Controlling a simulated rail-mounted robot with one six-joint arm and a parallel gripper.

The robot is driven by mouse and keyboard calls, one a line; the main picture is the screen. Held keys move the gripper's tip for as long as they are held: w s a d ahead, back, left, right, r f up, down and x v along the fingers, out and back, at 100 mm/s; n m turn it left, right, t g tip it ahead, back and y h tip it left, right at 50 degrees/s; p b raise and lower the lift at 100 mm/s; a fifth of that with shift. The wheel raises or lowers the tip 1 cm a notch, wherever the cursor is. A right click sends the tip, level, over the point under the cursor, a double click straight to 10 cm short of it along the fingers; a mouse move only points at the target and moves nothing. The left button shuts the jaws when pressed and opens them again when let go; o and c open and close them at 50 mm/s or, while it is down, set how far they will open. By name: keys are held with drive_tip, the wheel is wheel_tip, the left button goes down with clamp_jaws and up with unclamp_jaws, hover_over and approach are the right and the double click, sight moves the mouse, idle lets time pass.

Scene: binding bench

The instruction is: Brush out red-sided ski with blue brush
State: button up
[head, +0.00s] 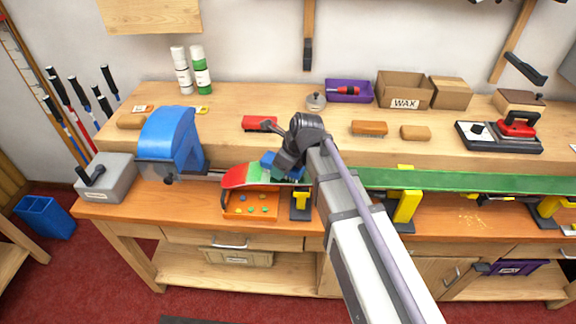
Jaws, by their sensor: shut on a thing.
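A long ski lies flat across yellow vise supports (407,207) along the bench front. Its tip (235,177) at the left is red, turning green, and its long stretch (470,184) right of my arm is green. My gripper (284,161) is shut on the blue brush (268,158), over the ski just right of the red tip. My gripper and arm hide part of the brush and of the ski. I cannot tell whether the bristles touch the ski. The ski's side colour is not clear.
A blue machine (170,135) stands left of the tip. An orange tray (262,213) with small coloured bits sits below it. Behind are brown brushes (369,128), a red block (259,123), a red iron (517,125) and a WAX box (404,90).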

sight(271, 165)
drive_tip(key=shift+w+a+f, duration=0.1)
drive_tip(key=shift+a, duration=1.55)
drive_tip(key=shift+w+a+r, duration=0.1)
drive_tip(key=shift+w+a, duration=0.1)
drive_tip(key=shift+a, duration=1.6)
drive_tip(key=shift+w+a+r, duration=0.1)
drive_tip(key=shift+w+a, duration=0.05)
drive_tip(key=shift+a, duration=1.6)
drive_tip(key=shift+s+d+f, duration=0.15)
drive_tip(key=shift+d, duration=1.25)
drive_tip(key=shift+s+d, duration=0.15)
drive_tip(key=shift+d, duration=2)
drive_tip(key=shift+s+d, duration=0.15)
drive_tip(key=shift+d, duration=0.7)
drive_tip(key=shift+s+d, duration=0.1)
drive_tip(key=shift+d, duration=0.75)
drive_tip(key=shift+s+d, duration=0.2)
drive_tip(key=shift+d, duration=3.25)
drive_tip(key=shift+s+d, duration=0.15)
drive_tip(key=shift+d, duration=1.4)
drive_tip(key=shift+s+d, duration=0.15)
drive_tip(key=shift+d, duration=1.75)
drive_tip(key=shift+s+d, duration=0.2)
drive_tip(key=shift+d, duration=1.5)
